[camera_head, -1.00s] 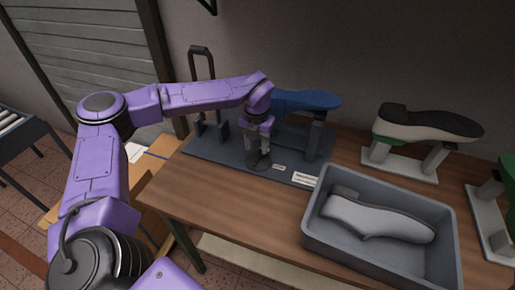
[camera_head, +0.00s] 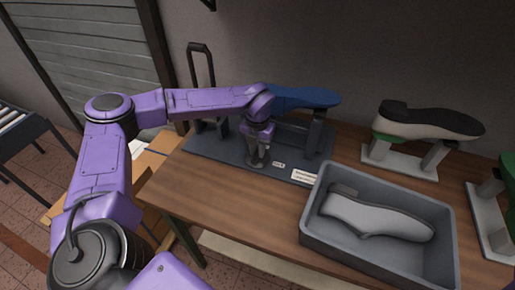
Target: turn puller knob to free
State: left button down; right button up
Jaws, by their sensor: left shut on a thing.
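The puller has a dark base plate (camera_head: 205,150) on the wooden table, with a tall black lever handle (camera_head: 201,65) at its left. A blue last (camera_head: 305,97) sits on its post. My left gripper (camera_head: 257,162) points down at the front of the base plate, shut on the small dark puller knob, which is mostly hidden between its fingers. Small white labels (camera_head: 279,164) lie on the plate just right of the gripper. The knob's exact setting cannot be read. My right gripper is not in view.
A grey bin (camera_head: 385,261) holding a grey shoe (camera_head: 375,216) stands at the front right. A black-soled shoe on a green last (camera_head: 428,122) stands behind it on a grey stand (camera_head: 400,164). The table's front left (camera_head: 200,190) is clear.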

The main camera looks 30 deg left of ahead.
pick_arm(q)
jog(key=shift+r, duration=0.1)
jog(key=m+p, duration=0.1)
jog(key=m, duration=0.2)
jog(key=shift+r, duration=0.1)
jog(key=m+p, duration=0.2)
jog(key=m, duration=0.3)
jog(key=shift+m+p, duration=0.3)
jog(key=shift+p, duration=0.05)
jog(key=m+p, duration=0.1)
jog(key=m, duration=0.3)
jog(key=shift+m+p, duration=0.3)
jog(key=shift+p, duration=0.05)
jog(key=m+p, duration=0.1)
jog(key=m, duration=0.3)
jog(key=shift+m, duration=0.4)
jog(key=c, duration=1)
grip_release()
notch_tip(320, 180, up, 10)
jog(key=shift+r+b, duration=0.15)
jog(key=shift+b, duration=0.9)
